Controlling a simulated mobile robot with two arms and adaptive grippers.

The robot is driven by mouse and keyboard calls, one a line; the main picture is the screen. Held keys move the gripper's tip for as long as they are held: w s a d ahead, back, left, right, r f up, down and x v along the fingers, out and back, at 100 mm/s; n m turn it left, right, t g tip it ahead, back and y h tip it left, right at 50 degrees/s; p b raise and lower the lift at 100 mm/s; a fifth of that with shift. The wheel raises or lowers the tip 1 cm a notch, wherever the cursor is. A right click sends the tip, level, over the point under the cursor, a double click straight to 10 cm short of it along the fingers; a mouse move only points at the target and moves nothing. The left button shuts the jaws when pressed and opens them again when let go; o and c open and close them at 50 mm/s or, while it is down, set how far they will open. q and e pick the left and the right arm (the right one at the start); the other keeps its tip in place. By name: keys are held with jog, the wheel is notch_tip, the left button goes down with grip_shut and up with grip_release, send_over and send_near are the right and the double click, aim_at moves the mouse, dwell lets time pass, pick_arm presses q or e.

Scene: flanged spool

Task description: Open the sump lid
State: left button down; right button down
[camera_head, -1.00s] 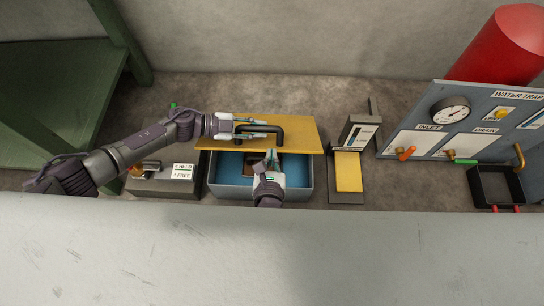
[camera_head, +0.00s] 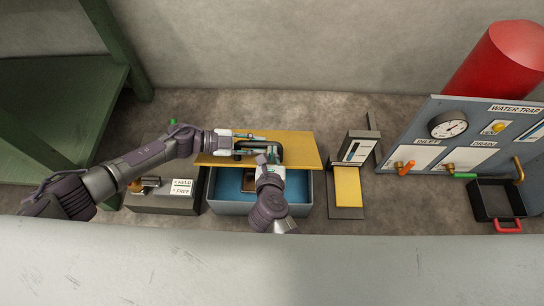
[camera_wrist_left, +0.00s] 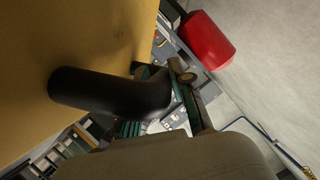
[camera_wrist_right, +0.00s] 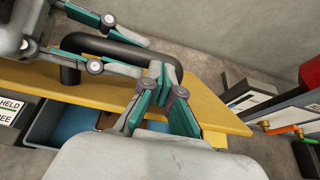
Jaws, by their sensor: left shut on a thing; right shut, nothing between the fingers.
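The yellow sump lid (camera_head: 300,150) is up at the back of the grey sump box (camera_head: 236,208), whose blue inside shows in front of the lid's near edge. A black bar handle (camera_head: 280,152) stands on the lid and crosses the left wrist view (camera_wrist_left: 105,92). My left gripper (camera_head: 255,141) is shut on the handle's left part. It also shows in the right wrist view (camera_wrist_right: 115,42). My right gripper (camera_head: 268,158) is shut and empty above the lid, by the handle's right part. In the right wrist view its fingertips (camera_wrist_right: 160,78) overlap the handle; I cannot tell whether they touch.
A grey block with a HELD/FREE label (camera_head: 181,187) stands left of the box. A stand with a yellow plate (camera_head: 347,188) is to the right. Beyond it are the water trap panel (camera_head: 470,135) and a black tray (camera_head: 492,200). A pale surface (camera_head: 270,270) fills the foreground.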

pick_arm(q)
jog(key=shift+a+f, duration=0.1)
jog(key=shift+f, duration=0.05)
pick_arm(e)
jog(key=shift+w+r, duration=0.25)
pick_arm(q)
jog(key=c, duration=1)
grip_release()
